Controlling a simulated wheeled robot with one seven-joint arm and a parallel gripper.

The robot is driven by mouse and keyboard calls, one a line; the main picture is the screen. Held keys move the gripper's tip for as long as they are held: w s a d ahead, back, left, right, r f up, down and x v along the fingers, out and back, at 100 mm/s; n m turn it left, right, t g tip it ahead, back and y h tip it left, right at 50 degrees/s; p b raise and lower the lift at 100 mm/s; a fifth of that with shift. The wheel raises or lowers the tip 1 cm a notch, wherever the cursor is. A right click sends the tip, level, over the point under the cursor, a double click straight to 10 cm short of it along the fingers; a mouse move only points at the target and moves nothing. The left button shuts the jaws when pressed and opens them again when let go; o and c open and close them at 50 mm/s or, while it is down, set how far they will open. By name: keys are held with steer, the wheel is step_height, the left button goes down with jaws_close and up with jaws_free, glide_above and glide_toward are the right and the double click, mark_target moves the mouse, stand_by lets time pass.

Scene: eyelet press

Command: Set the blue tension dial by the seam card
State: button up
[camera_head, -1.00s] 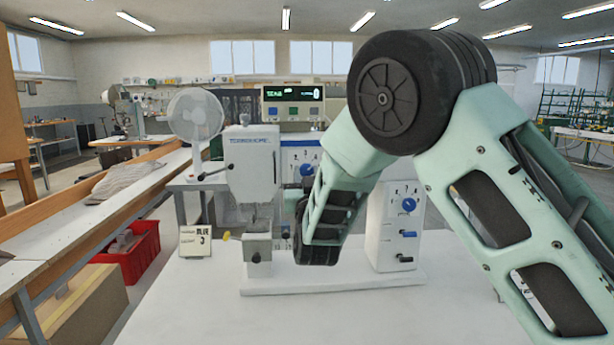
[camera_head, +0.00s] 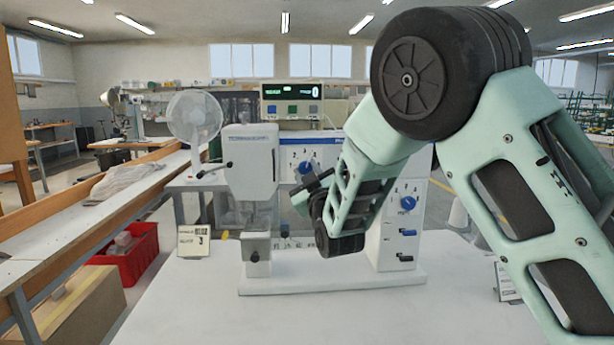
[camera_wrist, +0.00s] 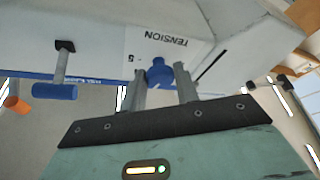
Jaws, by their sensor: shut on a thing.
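The blue tension dial (camera_wrist: 159,74) sits on the white machine's panel under the upside-down word TENSION in the wrist view. My gripper (camera_wrist: 161,70) has one finger on each side of it and is shut on it. In the head view a blue dial (camera_head: 305,168) shows on the middle panel, just above my gripper (camera_head: 302,188); the fingertips are small there. The dial's pointer and most of its scale cannot be read. The seam card (camera_head: 193,242) stands at the left of the machine's base; a 3 shows on it, its other words are too blurred to read.
A second blue dial (camera_head: 409,203) sits on the right post above small levers (camera_head: 406,233). The white machine head (camera_head: 249,165) stands left of my gripper. A green-lit display (camera_head: 291,91) is behind. The white table (camera_head: 205,310) is bare in front.

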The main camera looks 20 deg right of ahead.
steer(key=shift+n+g+y, duration=0.3)
steer(key=shift+n+y, duration=0.4)
steer(key=shift+n, duration=1.3)
steer(key=o, duration=0.9)
steer(key=shift+d, duration=0.1)
steer(key=shift+o, duration=0.2)
steer(key=shift+s, duration=0.1)
steer(key=b+v, duration=0.6)
steer(key=v, duration=1.1)
steer(key=shift+s+d+b, duration=0.15)
steer(key=shift+b, duration=0.15)
steer(key=shift+r, duration=0.1)
